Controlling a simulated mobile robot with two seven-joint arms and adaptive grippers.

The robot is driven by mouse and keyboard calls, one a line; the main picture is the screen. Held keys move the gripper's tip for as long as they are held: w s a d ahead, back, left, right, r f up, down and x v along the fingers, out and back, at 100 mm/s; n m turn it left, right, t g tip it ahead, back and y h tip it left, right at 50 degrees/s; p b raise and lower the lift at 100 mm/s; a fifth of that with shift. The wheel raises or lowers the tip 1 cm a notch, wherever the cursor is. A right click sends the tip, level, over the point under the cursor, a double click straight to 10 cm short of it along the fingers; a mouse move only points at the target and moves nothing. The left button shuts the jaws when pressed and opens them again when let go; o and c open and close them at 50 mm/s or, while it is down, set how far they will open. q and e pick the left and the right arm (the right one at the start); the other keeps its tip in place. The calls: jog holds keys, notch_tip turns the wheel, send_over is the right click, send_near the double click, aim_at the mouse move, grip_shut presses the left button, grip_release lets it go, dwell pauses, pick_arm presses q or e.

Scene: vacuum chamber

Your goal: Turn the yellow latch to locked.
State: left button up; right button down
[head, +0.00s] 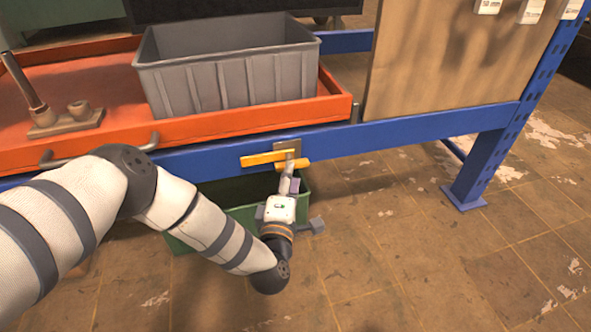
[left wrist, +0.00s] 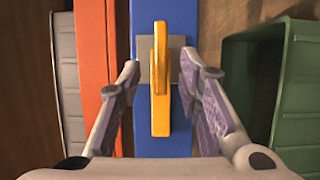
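The yellow latch (head: 262,158) is on the front of the blue beam, in front of a small grey plate (head: 288,145). Its bar lies along the beam's length. In the left wrist view the latch (left wrist: 160,85) runs upright in the picture, with the grey plate (left wrist: 145,73) behind it. My left gripper (head: 290,167) is at the latch and hides part of it in the head view. In the left wrist view its fingers (left wrist: 162,72) are open, one on each side of the latch, with visible gaps. My right gripper is in neither view.
The blue beam (head: 415,128) runs below an orange tray (head: 230,122) that holds a grey bin (head: 225,85). A green bin (head: 185,243) stands below the beam, near my left arm. A cardboard box (head: 440,60) is at the right. The floor at the right front is clear.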

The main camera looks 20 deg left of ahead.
pick_arm(q)
jog(key=b+x, duration=0.1)
jog(key=x, duration=0.3)
jog(key=shift+w+f, duration=0.2)
jog(key=shift+w+r, duration=0.15)
jog(key=shift+w, duration=0.15)
jog(key=shift+c, duration=0.4)
grip_shut()
